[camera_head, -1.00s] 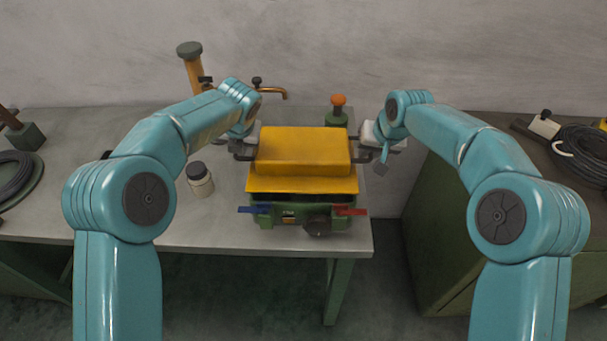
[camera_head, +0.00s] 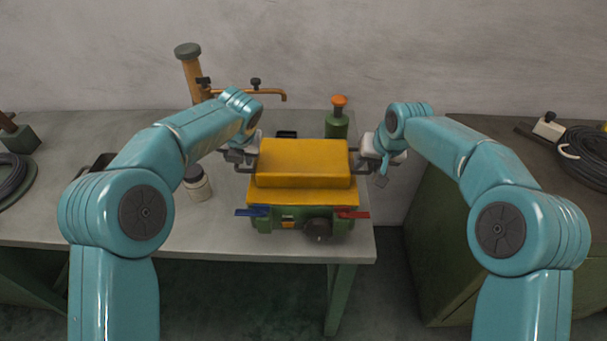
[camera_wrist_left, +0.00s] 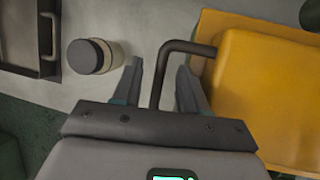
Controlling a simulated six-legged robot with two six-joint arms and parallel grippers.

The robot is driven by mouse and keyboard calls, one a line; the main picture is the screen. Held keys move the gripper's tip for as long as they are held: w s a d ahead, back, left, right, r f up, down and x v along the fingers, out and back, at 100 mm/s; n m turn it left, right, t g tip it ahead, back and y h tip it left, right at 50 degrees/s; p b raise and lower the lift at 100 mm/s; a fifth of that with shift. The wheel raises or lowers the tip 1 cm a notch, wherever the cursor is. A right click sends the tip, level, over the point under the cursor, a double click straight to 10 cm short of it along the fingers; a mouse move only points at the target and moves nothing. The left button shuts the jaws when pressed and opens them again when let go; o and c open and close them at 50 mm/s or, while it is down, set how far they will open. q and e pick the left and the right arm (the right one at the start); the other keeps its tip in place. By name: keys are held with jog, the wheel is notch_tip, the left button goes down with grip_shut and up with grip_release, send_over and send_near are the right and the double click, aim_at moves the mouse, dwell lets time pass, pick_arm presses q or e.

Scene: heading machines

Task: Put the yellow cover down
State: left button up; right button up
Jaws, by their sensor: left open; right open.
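The yellow cover (camera_head: 303,163) sits on top of the green machine (camera_head: 268,225) near the table's front edge. It fills the right side of the left wrist view (camera_wrist_left: 275,95). A dark handle sticks out on each side of it. My left gripper (camera_head: 243,158) is open at the left handle; in the left wrist view the handle (camera_wrist_left: 184,47) runs between the two spread fingers (camera_wrist_left: 160,85). My right gripper (camera_head: 364,160) is open at the right handle. Its fingertips are small and partly hidden. The cover looks level.
A white jar with a dark lid (camera_head: 198,184) stands left of the machine. A green bottle with an orange cap (camera_head: 338,118) stands behind it. Blue (camera_head: 249,212) and red (camera_head: 352,214) levers stick out at the machine's front. A dark tray (camera_wrist_left: 31,38) lies further left.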

jog(key=shift+s+r, duration=0.15)
jog(key=shift+r, duration=0.2)
pick_arm(q)
jog(key=v, duration=1.1)
pick_arm(e)
jog(key=v, duration=1.1)
pick_arm(q)
jog(key=shift+s, duration=0.2)
pick_arm(e)
jog(key=shift+s+d+r, duration=0.1)
jog(key=shift+r, duration=0.05)
